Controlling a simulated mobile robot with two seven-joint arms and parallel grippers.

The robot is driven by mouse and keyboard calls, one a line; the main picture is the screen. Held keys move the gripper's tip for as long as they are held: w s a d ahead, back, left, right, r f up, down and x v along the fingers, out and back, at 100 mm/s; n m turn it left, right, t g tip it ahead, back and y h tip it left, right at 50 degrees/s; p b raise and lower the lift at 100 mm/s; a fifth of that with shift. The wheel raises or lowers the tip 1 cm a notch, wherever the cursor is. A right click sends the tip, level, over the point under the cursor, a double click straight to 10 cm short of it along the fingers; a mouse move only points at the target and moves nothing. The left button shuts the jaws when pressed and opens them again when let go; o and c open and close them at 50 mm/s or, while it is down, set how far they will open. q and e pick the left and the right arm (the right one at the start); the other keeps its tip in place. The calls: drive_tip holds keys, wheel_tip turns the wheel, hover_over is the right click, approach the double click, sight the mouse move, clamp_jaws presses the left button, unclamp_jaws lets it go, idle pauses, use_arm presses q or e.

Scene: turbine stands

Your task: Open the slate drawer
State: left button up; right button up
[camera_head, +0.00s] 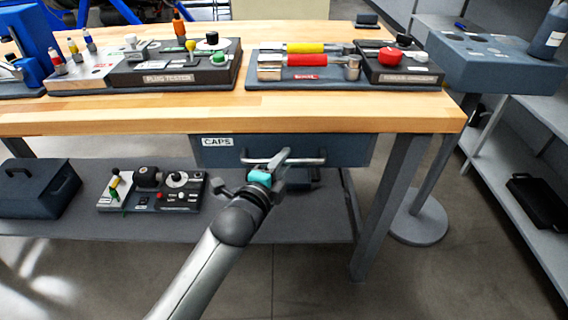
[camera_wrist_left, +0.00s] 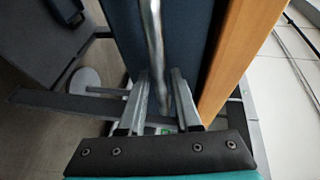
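The slate drawer (camera_head: 345,150) sits under the wooden bench top, with a white "CAPS" label (camera_head: 217,142) at its upper left. Its front looks closed beneath the bench edge. A metal bar handle (camera_head: 312,161) runs across the front. My left gripper (camera_head: 284,164) is at the handle, hiding part of it. In the left wrist view, the handle (camera_wrist_left: 153,35) runs down between the two separated fingers of the left gripper (camera_wrist_left: 165,78), beside the drawer front (camera_wrist_left: 188,40). Contact with the fingers cannot be told. My right gripper is out of view.
The bench top (camera_head: 150,112) carries a plug tester (camera_head: 170,70) and a tray with red and yellow handled tools (camera_head: 305,60). A lower shelf (camera_head: 250,220) holds a dark box (camera_head: 35,190) and a small control panel (camera_head: 155,190). A bench leg (camera_head: 385,205) stands right of the drawer.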

use_arm(q)
drive_tip(key=shift+w+d, duration=0.15)
drive_tip(key=shift+w, duration=0.2)
drive_tip(key=shift+c, duration=0.2)
clamp_jaws()
idle(1.2)
